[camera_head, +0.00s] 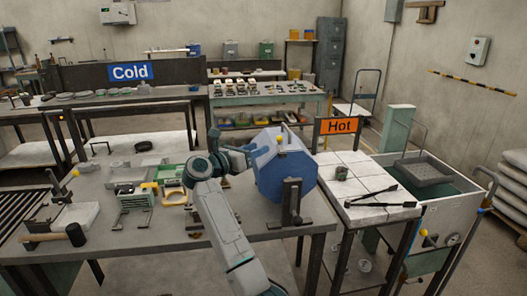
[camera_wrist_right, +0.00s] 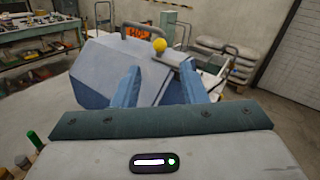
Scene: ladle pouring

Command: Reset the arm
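My right arm rises from the bottom of the head view, and its gripper (camera_head: 240,154) is at the left side of a blue faceted drum (camera_head: 285,172) on a dark stand. In the right wrist view my right gripper's two blue fingers (camera_wrist_right: 158,78) stand apart. The drum (camera_wrist_right: 110,65) lies just beyond them, and no held object shows between them. I cannot tell whether a finger touches the drum. A yellow knob (camera_wrist_right: 159,45) shows past the fingertips. My left gripper is not in view.
A grey table (camera_head: 150,238) holds several tools, including a black-headed hammer (camera_head: 75,234). Right of the drum, a white-topped table under the orange Hot sign (camera_head: 339,126) holds a small dark cup (camera_head: 341,172) and black tongs (camera_head: 372,197). The Cold sign (camera_head: 130,72) hangs behind.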

